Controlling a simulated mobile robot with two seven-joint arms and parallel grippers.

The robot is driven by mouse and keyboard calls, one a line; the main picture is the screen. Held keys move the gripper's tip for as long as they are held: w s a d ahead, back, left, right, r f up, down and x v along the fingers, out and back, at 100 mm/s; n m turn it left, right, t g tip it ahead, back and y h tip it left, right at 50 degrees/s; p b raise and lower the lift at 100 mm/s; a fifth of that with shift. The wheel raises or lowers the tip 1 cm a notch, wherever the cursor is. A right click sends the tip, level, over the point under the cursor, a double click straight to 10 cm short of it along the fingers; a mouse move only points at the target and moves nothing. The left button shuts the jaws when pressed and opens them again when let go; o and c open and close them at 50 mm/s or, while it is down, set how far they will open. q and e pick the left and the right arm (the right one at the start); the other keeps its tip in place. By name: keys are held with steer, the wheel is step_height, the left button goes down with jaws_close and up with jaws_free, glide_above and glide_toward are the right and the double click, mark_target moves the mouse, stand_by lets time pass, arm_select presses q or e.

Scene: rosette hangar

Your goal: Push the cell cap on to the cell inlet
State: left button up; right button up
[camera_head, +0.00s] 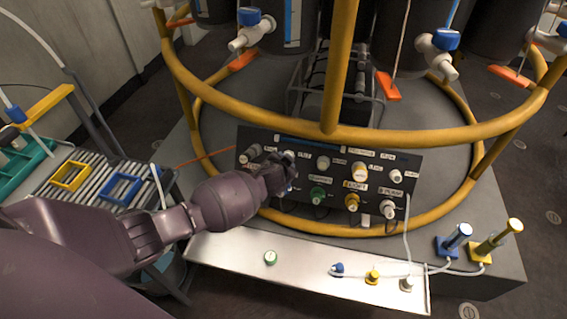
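A dark control panel (338,172) with two rows of capped, labelled fittings faces me. The labels are too small to read surely, so I cannot tell which fitting is the cell inlet. My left gripper (287,180) is at the panel's left part, close to its face, and hides fittings there. Something blue shows at its fingertips; I cannot tell whether it is held. The lower row shows a green fitting (318,194), a yellow one (352,201) and a white one (389,209). I cannot identify the cell cap surely. My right gripper is out of view.
A yellow tubular frame (375,137) rings the panel. Blue and yellow cylinders (497,238) stand right. A slatted rack (90,185) is left.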

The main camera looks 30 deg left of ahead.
arm_select(q)
steer(key=shift+w+f, duration=0.1)
steer(key=shift+w, duration=0.1)
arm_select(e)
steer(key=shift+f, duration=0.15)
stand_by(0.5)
arm_select(q)
steer(key=o, duration=1)
steer(key=shift+p+v, duration=2)
steer(key=shift+v, duration=3.45)
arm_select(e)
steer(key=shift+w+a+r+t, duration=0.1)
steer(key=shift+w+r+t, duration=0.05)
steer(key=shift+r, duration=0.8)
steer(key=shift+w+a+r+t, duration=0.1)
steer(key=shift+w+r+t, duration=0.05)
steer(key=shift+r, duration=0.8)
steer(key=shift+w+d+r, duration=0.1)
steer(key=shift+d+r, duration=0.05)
